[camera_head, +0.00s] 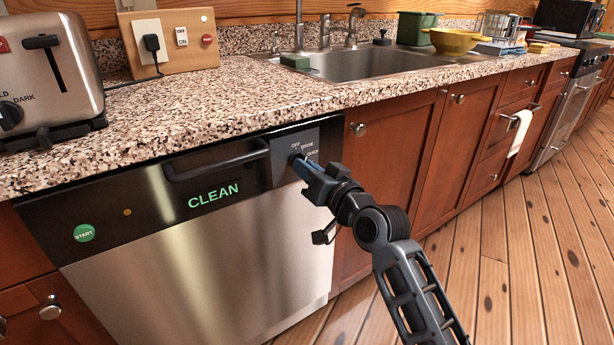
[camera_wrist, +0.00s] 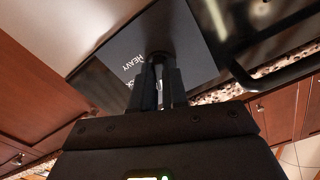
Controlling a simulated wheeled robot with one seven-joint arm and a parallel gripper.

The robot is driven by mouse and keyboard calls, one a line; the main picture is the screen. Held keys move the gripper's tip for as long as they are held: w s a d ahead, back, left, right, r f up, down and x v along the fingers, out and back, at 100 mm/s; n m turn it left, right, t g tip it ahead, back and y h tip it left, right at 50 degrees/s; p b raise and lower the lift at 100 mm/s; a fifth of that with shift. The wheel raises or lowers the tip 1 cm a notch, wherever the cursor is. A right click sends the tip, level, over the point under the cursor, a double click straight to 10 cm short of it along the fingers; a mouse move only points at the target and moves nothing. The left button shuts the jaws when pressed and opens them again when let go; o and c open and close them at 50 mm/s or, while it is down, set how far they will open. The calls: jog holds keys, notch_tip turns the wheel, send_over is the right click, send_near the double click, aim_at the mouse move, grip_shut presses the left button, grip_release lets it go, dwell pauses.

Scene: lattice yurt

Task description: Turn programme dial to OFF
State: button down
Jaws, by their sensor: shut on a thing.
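The programme dial (camera_wrist: 159,57) is a dark knob on a grey panel (camera_head: 310,139) at the top right of the dishwasher front (camera_head: 190,235). The panel carries white lettering; OFF shows at its upper left in the head view, and HEAVY is legible in the wrist view. My gripper (camera_head: 301,164) reaches the dial from the front right, its fingers closed around the knob. The wrist view shows both fingers (camera_wrist: 160,85) on the dial. The fingers hide most of the dial, and I cannot tell which setting its pointer faces.
A black handle (camera_head: 215,160) lies left of the panel, with a green CLEAN sign below it. A green START button (camera_head: 84,233) is at far left. The granite counter (camera_head: 200,115) overhangs above, holding a toaster (camera_head: 50,75). Wooden floor (camera_head: 500,270) is clear at right.

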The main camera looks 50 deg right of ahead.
jog(key=shift+f+n+b, duration=0.15)
jog(key=shift+n+b, duration=0.75)
jog(key=shift+n, duration=1.4)
jog(key=c, duration=1.1)
grip_release()
jog(key=shift+c, duration=0.2)
jog(key=v, duration=0.7)
jog(key=shift+s+p, duration=0.35)
jog(key=shift+s, duration=0.05)
jog(key=shift+a, duration=0.1)
